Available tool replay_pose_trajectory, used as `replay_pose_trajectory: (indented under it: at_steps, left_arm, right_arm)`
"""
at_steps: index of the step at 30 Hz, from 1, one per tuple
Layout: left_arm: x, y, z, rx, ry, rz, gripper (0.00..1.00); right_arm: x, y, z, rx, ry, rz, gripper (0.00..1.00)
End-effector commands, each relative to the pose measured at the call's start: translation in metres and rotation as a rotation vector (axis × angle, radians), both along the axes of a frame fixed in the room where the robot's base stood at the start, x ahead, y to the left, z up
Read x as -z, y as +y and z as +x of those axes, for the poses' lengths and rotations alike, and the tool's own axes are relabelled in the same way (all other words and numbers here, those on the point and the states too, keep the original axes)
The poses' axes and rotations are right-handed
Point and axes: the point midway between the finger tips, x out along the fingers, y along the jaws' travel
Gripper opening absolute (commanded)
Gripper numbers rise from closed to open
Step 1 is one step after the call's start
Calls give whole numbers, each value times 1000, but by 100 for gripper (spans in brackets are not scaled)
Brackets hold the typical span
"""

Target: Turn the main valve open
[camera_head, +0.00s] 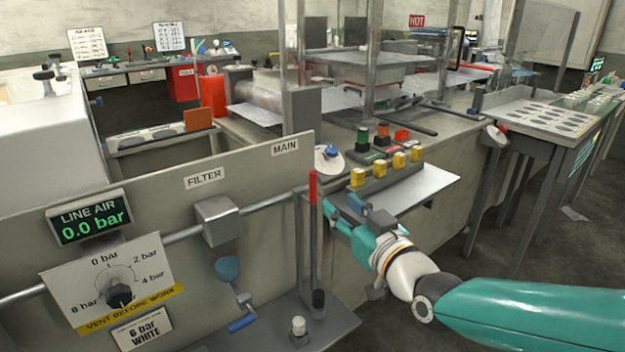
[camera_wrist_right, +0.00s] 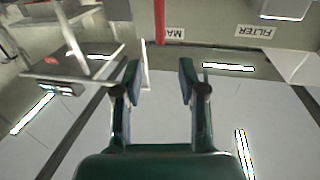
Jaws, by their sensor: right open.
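The main valve's red lever (camera_head: 312,187) stands upright on the air pipe at the right end of the grey panel, below the MAIN label (camera_head: 285,146). In the right wrist view the red lever (camera_wrist_right: 159,20) shows at the top centre, beyond the fingertips and in line with the gap between them. My right gripper (camera_head: 342,207) is open and empty, to the right of the lever and apart from it. Its two fingers also show in the wrist view (camera_wrist_right: 160,80). The line air display (camera_head: 90,217) reads 0.0 bar. My left gripper is not in view.
The pipe (camera_head: 265,203) runs left from the lever to the filter (camera_head: 217,221). A regulator knob (camera_head: 118,295) is at lower left. A control box with yellow buttons (camera_head: 385,172) and a bench lie behind my right gripper. Black and white knobs stand on the ledge below.

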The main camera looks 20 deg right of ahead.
Motion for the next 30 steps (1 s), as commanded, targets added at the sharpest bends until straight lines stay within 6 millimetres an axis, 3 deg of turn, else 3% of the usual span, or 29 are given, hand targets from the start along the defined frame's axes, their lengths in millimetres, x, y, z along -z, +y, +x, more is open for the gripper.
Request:
replay_pose_trajectory:
  at_steps: [9,15,21,30]
  left_arm:
    - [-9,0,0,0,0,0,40]
    - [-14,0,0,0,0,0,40]
    - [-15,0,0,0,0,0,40]
    - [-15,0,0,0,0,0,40]
  right_arm:
    - [1,12,71,-2,4,-1,41]
    - [0,16,103,-1,3,1,41]
    - [1,18,118,0,1,1,41]
    - [1,18,120,0,2,1,41]
